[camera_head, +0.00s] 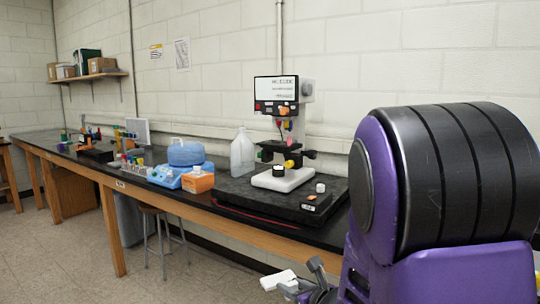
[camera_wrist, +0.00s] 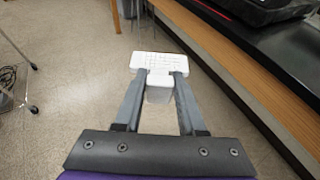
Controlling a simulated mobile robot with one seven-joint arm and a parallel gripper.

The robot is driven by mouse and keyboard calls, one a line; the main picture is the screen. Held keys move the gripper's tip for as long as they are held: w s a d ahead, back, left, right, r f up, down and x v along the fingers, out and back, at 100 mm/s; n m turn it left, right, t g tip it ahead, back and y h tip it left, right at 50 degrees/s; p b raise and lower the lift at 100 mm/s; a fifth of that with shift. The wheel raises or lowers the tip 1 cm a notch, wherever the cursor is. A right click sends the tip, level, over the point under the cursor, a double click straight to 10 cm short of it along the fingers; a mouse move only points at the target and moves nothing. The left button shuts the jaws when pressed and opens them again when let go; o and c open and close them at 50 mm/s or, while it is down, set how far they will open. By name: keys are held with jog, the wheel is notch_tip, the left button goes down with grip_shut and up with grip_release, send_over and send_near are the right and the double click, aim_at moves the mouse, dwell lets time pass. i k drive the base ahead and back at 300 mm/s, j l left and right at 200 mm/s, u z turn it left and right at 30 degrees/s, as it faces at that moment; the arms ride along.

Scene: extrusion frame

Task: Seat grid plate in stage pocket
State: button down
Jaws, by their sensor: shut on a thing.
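My gripper (camera_wrist: 160,76) is shut on the grid plate (camera_wrist: 160,59), a small white plate with faint grid lines and a pale block-like grip between the fingers. I hold it over the floor, in front of the bench edge. In the head view the grid plate (camera_head: 279,279) shows at the bottom, low and in front of the bench, with my gripper (camera_head: 291,286) partly hidden by my arm. The microscope (camera_head: 284,125) stands on the bench with a dark stage (camera_head: 279,146) above its white base. The stage pocket is too small to make out.
The microscope stands on a black slab (camera_head: 240,190) on the dark bench (camera_head: 190,196). A small dark box (camera_head: 315,202) with a white knob is at its right. A clear jug (camera_head: 242,154), an orange box (camera_head: 198,181) and a blue device (camera_head: 168,177) are left. A stool (camera_head: 160,230) stands below.

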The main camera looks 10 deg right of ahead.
aim_at(276, 144)
jog(key=i+l+u, duration=0.1)
jog(key=l+u, duration=0.25)
jog(key=l, duration=0.65)
jog(key=i+l, duration=0.1)
jog(key=l, duration=0.45)
